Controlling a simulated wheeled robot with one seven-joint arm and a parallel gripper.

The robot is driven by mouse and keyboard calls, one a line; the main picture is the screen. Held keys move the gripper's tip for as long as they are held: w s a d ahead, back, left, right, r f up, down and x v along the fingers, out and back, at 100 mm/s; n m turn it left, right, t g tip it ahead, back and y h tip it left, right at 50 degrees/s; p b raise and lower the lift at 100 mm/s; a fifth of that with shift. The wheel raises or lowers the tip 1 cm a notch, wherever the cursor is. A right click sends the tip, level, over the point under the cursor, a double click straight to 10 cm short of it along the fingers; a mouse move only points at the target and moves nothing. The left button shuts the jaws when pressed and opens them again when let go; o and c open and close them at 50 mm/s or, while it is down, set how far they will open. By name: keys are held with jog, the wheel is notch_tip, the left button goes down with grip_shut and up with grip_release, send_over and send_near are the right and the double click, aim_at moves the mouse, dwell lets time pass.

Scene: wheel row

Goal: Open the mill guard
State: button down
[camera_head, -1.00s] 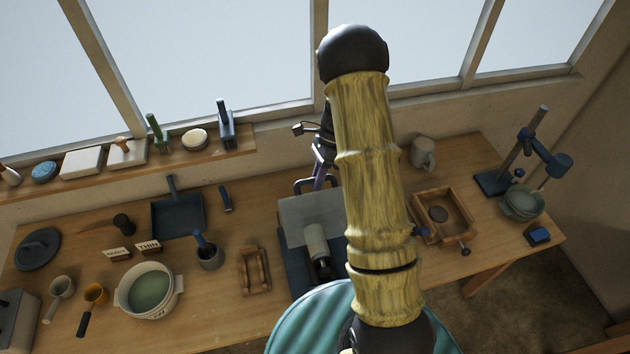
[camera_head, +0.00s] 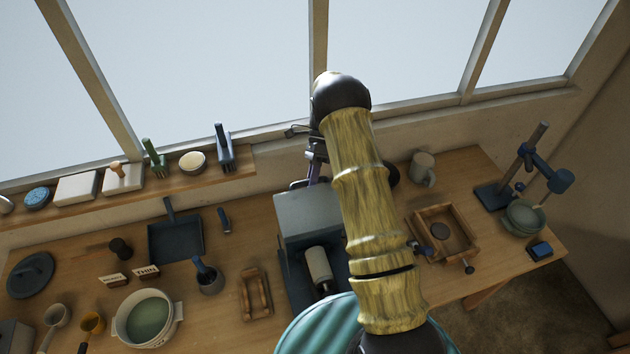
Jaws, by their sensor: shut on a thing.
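The mill (camera_head: 296,277) stands on the bench at the centre, with a dark body and a pale roller (camera_head: 318,264) showing at its front. Its guard (camera_head: 306,212) is a grey cover over the rear part, behind the roller. It looks partly raised, but its exact angle is hard to tell. A thin dark handle shows at the guard's far edge. My gripper (camera_head: 316,170) is at that far edge, partly hidden behind my arm. It is shut, apparently on the guard's handle; the contact itself is not clear. My arm hides the guard's right side.
Left of the mill are a wooden cradle (camera_head: 256,294), a dark cup (camera_head: 209,279), a dark tray (camera_head: 176,240) and a green-filled bowl (camera_head: 148,317). Right are a wooden box (camera_head: 443,234), a mug (camera_head: 422,168) and a stand (camera_head: 527,172). A window wall rises behind.

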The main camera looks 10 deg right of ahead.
jog(key=shift+s+d+f, duration=0.1)
jog(key=shift+d+f, duration=0.1)
jog(key=shift+f, duration=0.1)
jog(key=c, duration=1.8)
grip_release()
jog(key=shift+o, duration=1)
jog(key=shift+w+d, duration=0.1)
jog(key=shift+w, duration=0.1)
jog(key=shift+r, duration=0.1)
jog(key=shift+a+r, duration=0.15)
jog(key=shift+a, duration=0.05)
